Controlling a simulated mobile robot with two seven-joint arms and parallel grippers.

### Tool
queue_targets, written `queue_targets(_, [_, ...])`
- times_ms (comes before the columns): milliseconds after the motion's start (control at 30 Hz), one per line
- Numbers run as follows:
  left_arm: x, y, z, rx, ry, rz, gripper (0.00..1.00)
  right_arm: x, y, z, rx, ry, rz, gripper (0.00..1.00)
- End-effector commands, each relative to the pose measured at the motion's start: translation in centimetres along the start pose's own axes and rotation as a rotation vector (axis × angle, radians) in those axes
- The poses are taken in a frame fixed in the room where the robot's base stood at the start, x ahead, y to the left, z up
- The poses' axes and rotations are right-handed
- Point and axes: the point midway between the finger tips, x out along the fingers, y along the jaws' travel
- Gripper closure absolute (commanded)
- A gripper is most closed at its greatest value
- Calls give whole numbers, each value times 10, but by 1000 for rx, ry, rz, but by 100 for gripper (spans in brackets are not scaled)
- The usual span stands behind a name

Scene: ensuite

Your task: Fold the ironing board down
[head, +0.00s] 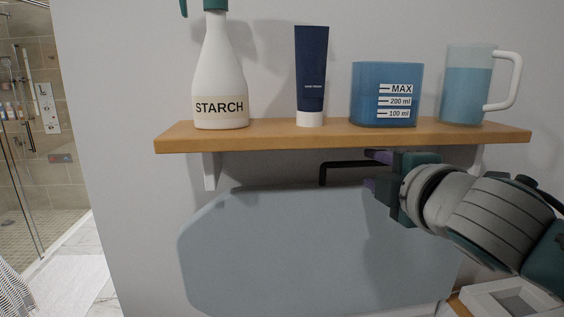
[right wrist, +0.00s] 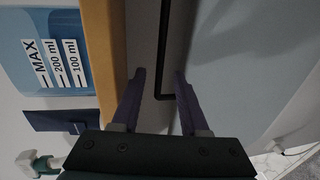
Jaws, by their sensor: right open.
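The ironing board (head: 300,250) is a pale grey-blue panel standing upright against the wall below a wooden shelf. It also shows on the right of the right wrist view (right wrist: 245,65). A thin black bent bar (head: 335,164) sits between the shelf and the board's top edge. My right gripper (head: 374,170) is open at the bar's right end, below the shelf. In the right wrist view the black bar (right wrist: 163,45) runs between the two purple fingers, and its bent end lies between them; I cannot tell contact. My left gripper is not in view.
The wooden shelf (head: 340,133) is close above my right gripper. It holds a starch bottle (head: 220,80), a dark blue tube (head: 311,70), a blue measuring cup (head: 386,95) and a jug (head: 468,88). A white tray (head: 480,300) is at lower right.

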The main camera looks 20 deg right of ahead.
Motion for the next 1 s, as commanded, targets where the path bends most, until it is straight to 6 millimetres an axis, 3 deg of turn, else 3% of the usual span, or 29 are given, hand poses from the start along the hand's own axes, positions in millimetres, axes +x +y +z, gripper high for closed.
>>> queue_targets(100, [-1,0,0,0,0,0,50,18,1,0,2,0,0,56])
queue_targets(300, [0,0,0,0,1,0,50,35,-1,0,2,0,-1,56])
queue_targets(667, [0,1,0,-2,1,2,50,39,-1,-1,2,1,-1,56])
queue_targets(1000, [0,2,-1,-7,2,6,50,39,-1,0,2,1,-1,93])
